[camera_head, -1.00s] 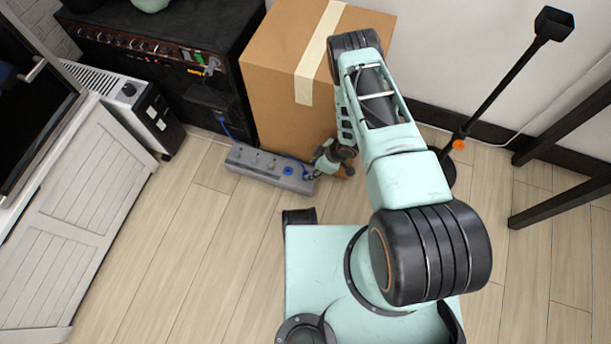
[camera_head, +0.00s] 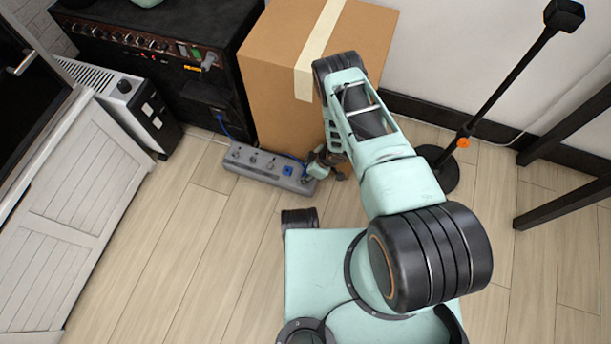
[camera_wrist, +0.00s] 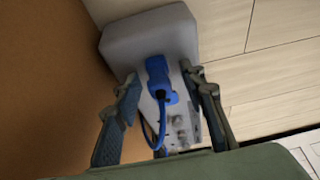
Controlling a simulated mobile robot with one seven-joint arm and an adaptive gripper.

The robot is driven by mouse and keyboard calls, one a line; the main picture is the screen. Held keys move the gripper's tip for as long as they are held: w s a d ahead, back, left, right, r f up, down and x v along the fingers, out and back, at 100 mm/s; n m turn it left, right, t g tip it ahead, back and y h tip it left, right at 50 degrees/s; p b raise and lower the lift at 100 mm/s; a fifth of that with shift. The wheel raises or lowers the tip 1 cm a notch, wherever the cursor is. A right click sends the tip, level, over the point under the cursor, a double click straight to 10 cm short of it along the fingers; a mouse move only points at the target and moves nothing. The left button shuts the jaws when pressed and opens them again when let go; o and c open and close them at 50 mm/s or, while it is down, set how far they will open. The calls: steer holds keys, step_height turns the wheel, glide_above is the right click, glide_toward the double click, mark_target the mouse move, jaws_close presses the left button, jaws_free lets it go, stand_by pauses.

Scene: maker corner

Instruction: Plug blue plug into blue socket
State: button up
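The grey power strip (camera_head: 262,165) lies on the floor in front of the cardboard box, and its end fills the upper middle of the wrist view (camera_wrist: 150,35). Its blue socket (camera_head: 287,170) shows left of my gripper (camera_head: 313,164) in the head view. In the wrist view the blue plug (camera_wrist: 157,70) is over the strip near its end, with its blue cord curving down. A blue patch, seemingly the socket, shows just below it (camera_wrist: 172,97). My gripper's fingers (camera_wrist: 160,78) stand apart on both sides of the plug, with gaps showing. Whether the plug is seated cannot be told.
The cardboard box (camera_head: 300,90) stands close behind the strip and my gripper. A black amplifier (camera_head: 165,60) and a heater (camera_head: 140,112) stand at the left. A black stand (camera_head: 440,165) is at the right. Floor in front of the strip is clear.

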steer(key=shift+c, duration=0.6)
jaws_close()
steer(key=shift+r, duration=0.15)
